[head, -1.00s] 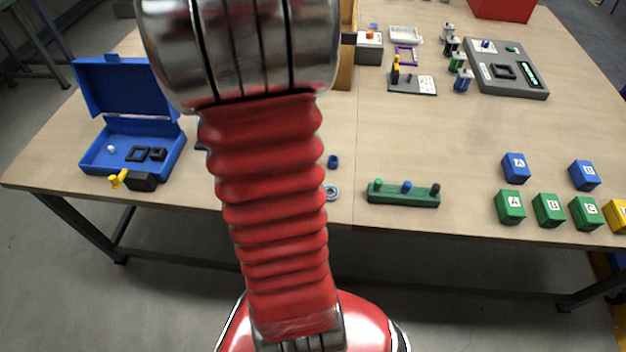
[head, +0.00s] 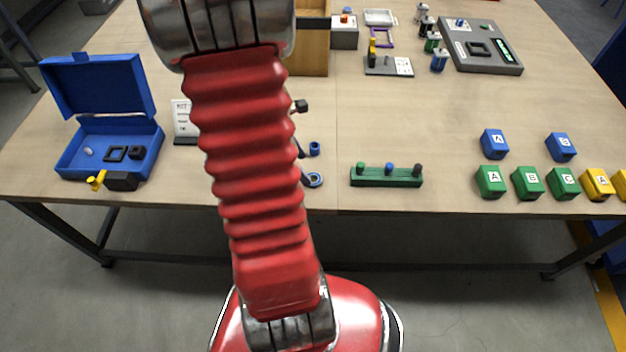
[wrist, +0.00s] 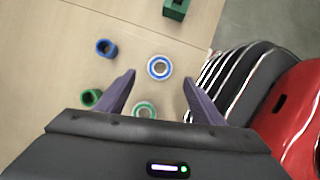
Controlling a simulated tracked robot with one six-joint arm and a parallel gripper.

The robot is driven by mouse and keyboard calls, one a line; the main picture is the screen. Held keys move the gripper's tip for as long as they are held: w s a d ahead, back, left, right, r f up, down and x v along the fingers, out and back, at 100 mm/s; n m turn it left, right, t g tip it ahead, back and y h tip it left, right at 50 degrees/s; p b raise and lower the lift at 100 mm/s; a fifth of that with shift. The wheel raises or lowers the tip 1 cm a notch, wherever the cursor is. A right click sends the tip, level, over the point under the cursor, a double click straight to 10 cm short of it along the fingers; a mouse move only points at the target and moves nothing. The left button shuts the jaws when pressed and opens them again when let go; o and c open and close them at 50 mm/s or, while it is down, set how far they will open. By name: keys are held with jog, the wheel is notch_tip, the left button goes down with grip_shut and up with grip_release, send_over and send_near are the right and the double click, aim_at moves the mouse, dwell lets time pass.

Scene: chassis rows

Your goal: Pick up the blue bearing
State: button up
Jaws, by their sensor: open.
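The blue bearing (wrist: 158,67), a ring with a blue outer band and a pale inner ring, lies flat on the table. It also shows in the head view (head: 313,180) near the table's front edge, just right of my arm. My gripper (wrist: 159,78) is open and empty; in the wrist view the bearing appears between and slightly beyond its two dark fingertips. I cannot tell the height gap. In the head view my arm hides most of the gripper.
A blue bushing (wrist: 106,48), a green bushing (wrist: 91,97) and a green-edged bearing (wrist: 145,110) lie close by. A green peg block (head: 386,177) stands to the right, then lettered cubes. An open blue case (head: 110,150) and a small sign (head: 184,120) are at left.

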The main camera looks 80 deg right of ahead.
aim_at(315, 181)
jog(key=shift+s+f, duration=0.2)
jog(key=shift+f, duration=0.2)
jog(key=shift+f, duration=0.1)
jog(key=shift+x, duration=2.55)
jog(key=shift+d, duration=0.1)
jog(key=shift+c, duration=0.6)
jog(key=c, duration=1.1)
